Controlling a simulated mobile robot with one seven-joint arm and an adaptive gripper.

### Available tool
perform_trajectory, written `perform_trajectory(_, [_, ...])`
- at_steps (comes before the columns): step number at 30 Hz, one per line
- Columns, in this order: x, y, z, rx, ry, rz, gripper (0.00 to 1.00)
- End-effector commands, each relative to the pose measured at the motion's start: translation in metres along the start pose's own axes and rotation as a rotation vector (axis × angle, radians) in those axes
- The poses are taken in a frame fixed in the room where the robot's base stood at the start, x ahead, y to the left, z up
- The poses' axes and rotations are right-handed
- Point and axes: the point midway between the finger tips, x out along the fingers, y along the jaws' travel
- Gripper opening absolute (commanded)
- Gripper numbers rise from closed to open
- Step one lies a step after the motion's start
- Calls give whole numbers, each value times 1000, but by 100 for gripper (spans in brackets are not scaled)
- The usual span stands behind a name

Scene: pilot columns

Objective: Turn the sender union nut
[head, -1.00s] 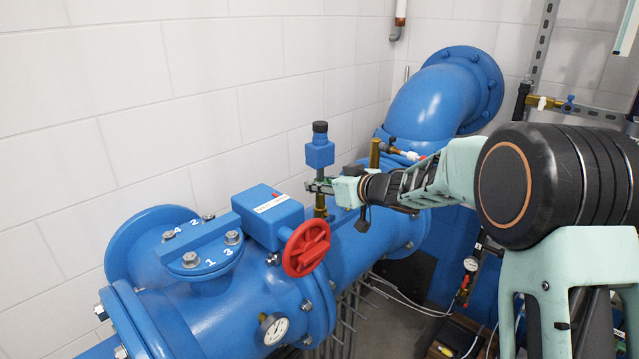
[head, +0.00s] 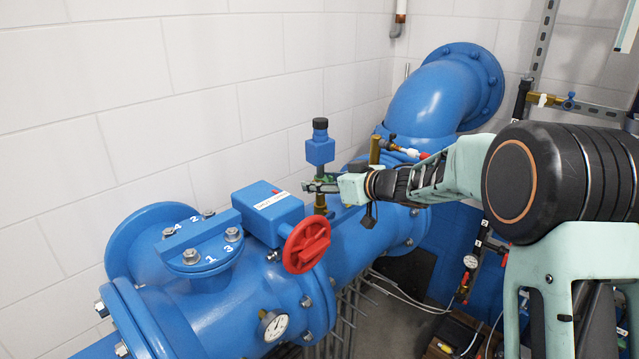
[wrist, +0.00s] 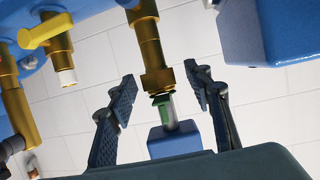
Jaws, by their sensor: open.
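The sender is a small blue block (head: 320,151) with a black cap, upright on a brass stem (head: 320,203) above the big blue pipe. My gripper (head: 321,186) is at the stem, just below the blue block. In the wrist view the gripper (wrist: 160,75) is open, with one dark ribbed finger on each side of the brass hex nut (wrist: 157,82). Gaps show between the nut and both fingers. A green and silver part (wrist: 163,106) and the blue sender block (wrist: 174,140) lie beyond the nut in line with it. The fingers partly hide the nut in the head view.
A red handwheel (head: 307,245) and a blue gearbox (head: 268,210) stand close in front of the stem. The white wall (head: 200,80) is behind.

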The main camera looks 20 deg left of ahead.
Motion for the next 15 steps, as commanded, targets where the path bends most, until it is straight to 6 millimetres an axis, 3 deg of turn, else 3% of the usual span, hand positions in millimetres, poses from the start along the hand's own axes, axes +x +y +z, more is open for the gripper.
perform_trajectory(15, [-35,0,13,1,-1,2,46])
